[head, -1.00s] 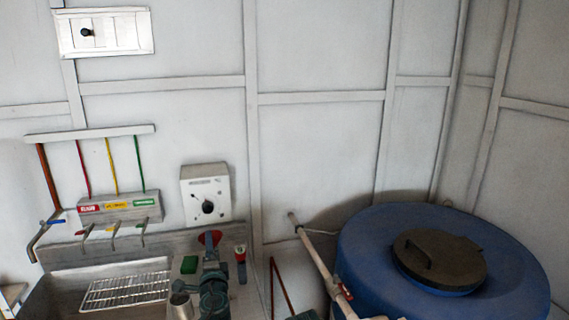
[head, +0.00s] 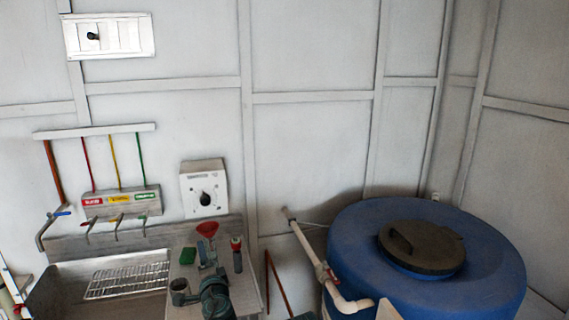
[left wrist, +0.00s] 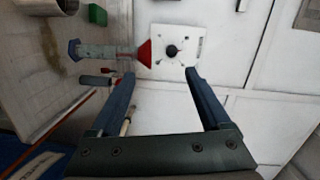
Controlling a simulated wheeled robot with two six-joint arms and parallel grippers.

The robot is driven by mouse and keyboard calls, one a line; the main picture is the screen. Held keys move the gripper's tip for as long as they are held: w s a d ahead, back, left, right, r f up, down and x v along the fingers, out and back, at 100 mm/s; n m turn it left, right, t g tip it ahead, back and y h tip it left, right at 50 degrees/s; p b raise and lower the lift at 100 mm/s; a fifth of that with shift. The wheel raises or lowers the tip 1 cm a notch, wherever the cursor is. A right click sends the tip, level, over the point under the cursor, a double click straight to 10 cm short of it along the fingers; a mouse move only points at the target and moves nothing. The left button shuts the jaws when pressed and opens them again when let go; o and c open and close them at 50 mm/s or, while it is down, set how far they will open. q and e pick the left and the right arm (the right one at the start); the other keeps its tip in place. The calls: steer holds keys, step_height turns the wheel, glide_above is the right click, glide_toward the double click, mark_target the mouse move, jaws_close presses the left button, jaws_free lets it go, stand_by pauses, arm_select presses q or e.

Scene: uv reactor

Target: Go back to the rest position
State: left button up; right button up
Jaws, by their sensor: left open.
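My left gripper (left wrist: 159,74) is open in the left wrist view, with nothing between its two blue fingers. Past the fingertips is a grey-green cylinder (left wrist: 100,51) with a red funnel (left wrist: 146,53) at its end; this view is turned sideways. In the head view the red funnel (head: 207,229) stands above the counter beside the sink. A teal rounded part at the bottom, in front of the funnel, looks like my left arm; its fingers are not clear there. My right gripper does not show in either view.
A metal cup (head: 181,291), a green block (head: 188,256) and a red-topped tool (head: 237,256) stand on the counter. Left is a steel sink (head: 70,290) with taps. A wall control box (head: 204,188) hangs behind. Right are a white pipe (head: 307,245) and blue tank (head: 355,245).

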arm_select(q)
steer(key=s+d+f+n+g, duration=0.3)
steer(key=s+f+n+g, duration=0.45)
steer(key=f, duration=0.45)
steer(key=s+d+f+g+h, duration=0.2)
steer(key=s+d+f+g, duration=0.2)
steer(key=s+d, duration=0.2)
steer(key=s+d+f+g+h, duration=0.3)
steer(key=s+d, duration=0.4)
steer(key=s, duration=0.4)
steer(key=shift+f+g, duration=0.6)
steer(key=shift+g, duration=0.15)
steer(key=shift+n, duration=0.25)
